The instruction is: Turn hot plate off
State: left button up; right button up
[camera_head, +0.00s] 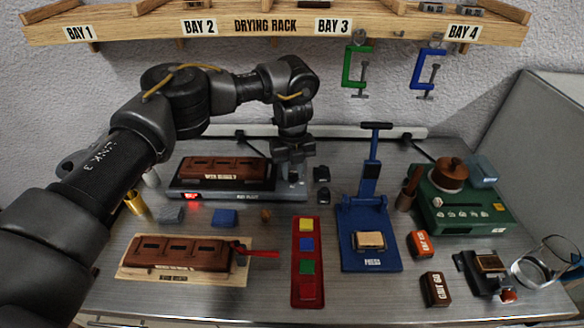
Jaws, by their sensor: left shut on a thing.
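The hot plate (180,194) is a dark, flat unit at the back left of the bench, with a red glowing light (193,196) on its front. A brown wooden mould (225,168) lies on top of it. My left arm reaches in from the left, above the bench. My left gripper (294,178) points down at the hot plate's right end. It is shut on a part there, and the fingers mostly hide what they hold. My right gripper is not in view.
A second brown mould (180,252) lies on a pale sheet at the front left. A red strip with coloured blocks (307,268), a blue press (370,235) and a green machine (460,200) stand to the right. The drying rack (265,25) hangs above.

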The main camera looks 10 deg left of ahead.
pick_arm(q)
jog(key=n+p, duration=0.1)
jog(key=n, duration=0.1)
jog(key=n+p, duration=0.1)
jog(key=shift+r+n, duration=0.2)
jog(key=shift+n, duration=0.2)
jog(key=n+p, duration=0.3)
jog(key=shift+n, duration=0.3)
jog(key=n+p, duration=0.3)
jog(key=n, duration=0.1)
jog(key=shift+f+n+p, duration=0.15)
jog(key=shift+n+p, duration=0.6)
jog(key=shift+n, duration=0.75)
jog(key=o, duration=1)
